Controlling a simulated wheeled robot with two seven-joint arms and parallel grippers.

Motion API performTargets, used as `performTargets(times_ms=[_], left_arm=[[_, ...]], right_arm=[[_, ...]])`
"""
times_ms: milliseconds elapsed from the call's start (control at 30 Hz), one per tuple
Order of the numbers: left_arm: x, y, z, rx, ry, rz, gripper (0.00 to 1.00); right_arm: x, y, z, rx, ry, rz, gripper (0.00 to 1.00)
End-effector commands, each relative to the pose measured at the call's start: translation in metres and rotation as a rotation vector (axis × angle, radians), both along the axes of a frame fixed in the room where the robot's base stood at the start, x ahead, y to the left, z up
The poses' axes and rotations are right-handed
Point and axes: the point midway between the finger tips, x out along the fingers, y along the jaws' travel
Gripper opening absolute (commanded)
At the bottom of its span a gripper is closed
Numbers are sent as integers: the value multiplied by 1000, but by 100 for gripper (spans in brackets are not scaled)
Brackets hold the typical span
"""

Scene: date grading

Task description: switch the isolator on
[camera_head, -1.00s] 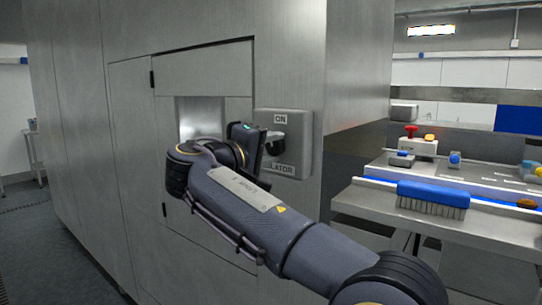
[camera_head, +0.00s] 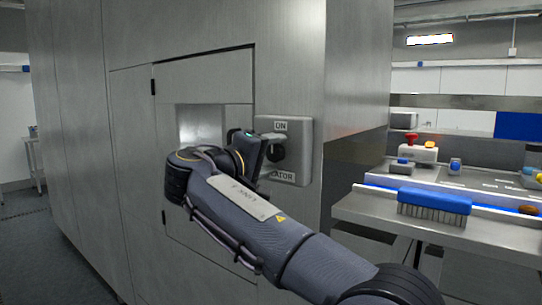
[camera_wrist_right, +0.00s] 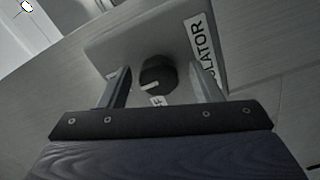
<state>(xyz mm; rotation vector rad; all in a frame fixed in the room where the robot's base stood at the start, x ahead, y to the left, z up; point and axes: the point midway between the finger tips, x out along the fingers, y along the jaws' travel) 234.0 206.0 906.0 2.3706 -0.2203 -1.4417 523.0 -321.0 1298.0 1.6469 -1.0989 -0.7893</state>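The isolator is a grey box (camera_head: 302,165) on the steel cabinet wall, with an ON label above its black rotary knob (camera_head: 278,153). In the right wrist view, the knob (camera_wrist_right: 157,75) has a white mark that points to the partly hidden label ending in F, not to the ON side. My right gripper (camera_head: 268,155) is at the front of the box. In the right wrist view, its two fingers (camera_wrist_right: 160,88) are open, one on each side of the knob, with a visible gap on both sides. My left gripper is in no view.
A recessed opening (camera_head: 200,125) in the cabinet is behind my right wrist. To the right, a steel bench holds a blue brush (camera_head: 434,197) and a box with a red button (camera_head: 411,140). The floor at the left is clear.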

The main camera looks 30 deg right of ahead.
Motion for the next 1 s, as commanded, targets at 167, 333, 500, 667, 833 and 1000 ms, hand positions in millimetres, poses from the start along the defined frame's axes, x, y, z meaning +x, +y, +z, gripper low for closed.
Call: performTargets(times_ms=[167, 333, 500, 667, 833, 1000], left_arm=[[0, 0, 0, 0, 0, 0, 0], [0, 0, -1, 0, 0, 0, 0], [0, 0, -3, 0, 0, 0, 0], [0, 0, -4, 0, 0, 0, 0], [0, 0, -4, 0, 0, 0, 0], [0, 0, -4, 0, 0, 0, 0]], right_arm=[[0, 0, 1, -1, 0, 0, 58], [-4, 12, 0, -1, -1, 5, 58], [-15, 40, 0, -2, -1, 6, 58], [-25, 61, 0, -2, 0, 3, 58], [-30, 72, 0, -2, 0, 1, 58], [-30, 72, 0, -1, 1, 0, 58]])
